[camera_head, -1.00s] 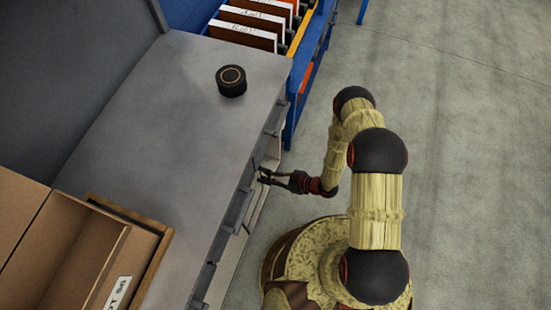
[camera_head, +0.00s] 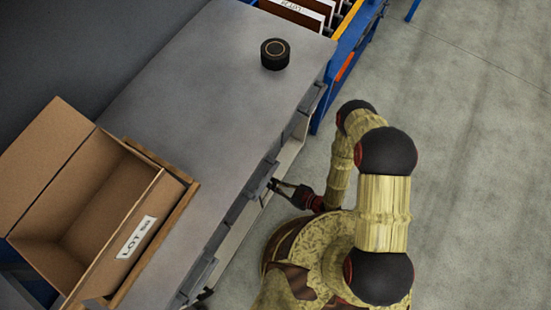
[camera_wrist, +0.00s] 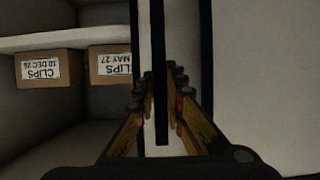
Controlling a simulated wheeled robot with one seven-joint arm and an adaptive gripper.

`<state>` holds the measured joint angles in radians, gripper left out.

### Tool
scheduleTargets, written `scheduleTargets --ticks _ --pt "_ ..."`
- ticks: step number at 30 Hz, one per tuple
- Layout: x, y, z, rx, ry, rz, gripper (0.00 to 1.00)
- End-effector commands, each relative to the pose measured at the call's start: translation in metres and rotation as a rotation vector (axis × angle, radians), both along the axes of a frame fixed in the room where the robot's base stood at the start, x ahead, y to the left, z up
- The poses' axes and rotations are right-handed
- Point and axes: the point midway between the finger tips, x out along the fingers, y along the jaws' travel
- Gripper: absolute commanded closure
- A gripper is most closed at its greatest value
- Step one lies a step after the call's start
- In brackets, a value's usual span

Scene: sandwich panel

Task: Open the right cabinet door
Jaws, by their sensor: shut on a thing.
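In the wrist view, my gripper (camera_wrist: 162,78) is shut on a dark upright bar handle (camera_wrist: 161,125), with one finger on each side. The handle stands in front of a pale door edge (camera_wrist: 144,40). To the left of it the cabinet interior (camera_wrist: 70,120) shows, so there is an opening on that side. A broad pale panel (camera_wrist: 265,80) fills the right side. In the head view, my gripper (camera_head: 274,186) is low beside the front of the grey-topped cabinet (camera_head: 190,100). The door is mostly hidden under the counter edge there.
Inside the cabinet, clips boxes (camera_wrist: 50,68) stand against a shelf (camera_wrist: 75,38), their labels upside down in the picture. On the counter are a black round object (camera_head: 275,54) and an open cardboard box (camera_head: 95,190). A blue rack (camera_head: 350,50) adjoins the far end. Floor (camera_head: 470,130) at right is clear.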

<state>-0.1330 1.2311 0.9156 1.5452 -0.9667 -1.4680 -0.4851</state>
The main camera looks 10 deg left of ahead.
Motion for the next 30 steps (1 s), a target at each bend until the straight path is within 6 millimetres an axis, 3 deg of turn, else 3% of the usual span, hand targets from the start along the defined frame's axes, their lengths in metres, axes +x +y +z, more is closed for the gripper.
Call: scheduleTargets --ticks 4,5,15,25,30 --pt "0.000 0.000 0.000 0.000 0.000 0.000 1.00" --pt "0.000 0.000 0.000 0.000 0.000 0.000 0.88" --pt "0.000 0.000 0.000 0.000 0.000 0.000 0.70" --pt "0.000 0.000 0.002 0.000 0.000 0.000 0.70" --pt "0.001 0.000 0.016 0.001 -0.001 0.000 0.70"
